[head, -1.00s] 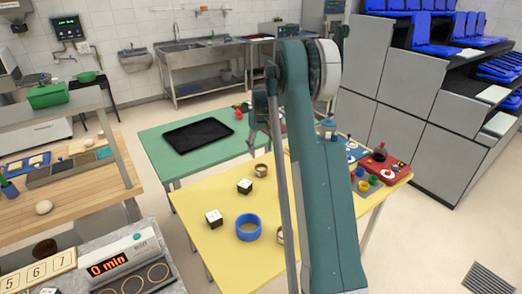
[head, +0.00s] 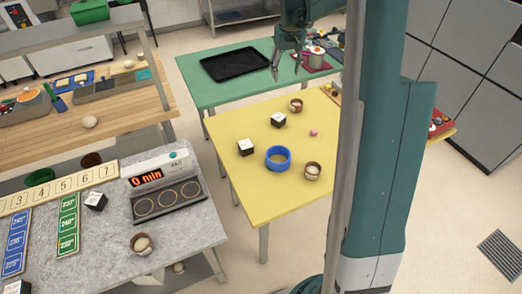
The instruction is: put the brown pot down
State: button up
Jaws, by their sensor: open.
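Several small brown pots with pale contents are in view, and I cannot tell which one the task means. One brown pot (head: 296,105) stands upright near the far edge of the yellow table (head: 258,200). Another brown pot (head: 313,172) stands beside the blue ring, and a third brown pot (head: 142,244) is on the grey counter. My gripper (head: 287,70) points down over the green table's near side, fingers apart, with nothing seen between them. In the picture it is above the far brown pot, apart from it.
A blue ring (head: 278,158), two white-topped dark cubes (head: 279,120) (head: 246,147) and a pink ball (head: 313,132) lie on the yellow table. A black tray (head: 235,65) is on the green table (head: 205,92). The yellow table's near left part is clear.

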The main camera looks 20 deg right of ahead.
jog(key=s+a+r+t, duration=0.1)
jog(key=s+a+r, duration=0.5)
jog(key=s+a, duration=0.4)
jog(key=s+a+r+t, duration=0.2)
jog(key=s+a+r, duration=0.4)
jog(key=s+a, duration=0.35)
jog(key=s+a+f+t, duration=0.1)
jog(key=s+a+f, duration=0.1)
jog(key=s+a, duration=0.2)
jog(key=s+a+f+n+t, duration=0.1)
jog(key=s+a, duration=0.3)
jog(key=s, duration=0.6)
jog(key=s+a+f, duration=0.2)
jog(key=s+a, duration=0.2)
jog(key=s, duration=0.4)
jog(key=shift+f+t+y, duration=0.3)
jog(key=shift+f+t, duration=0.05)
jog(key=shift+t, duration=0.05)
jog(key=shift+s, duration=0.1)
jog(key=shift+f+b, duration=0.7)
jog(key=shift+b, duration=0.05)
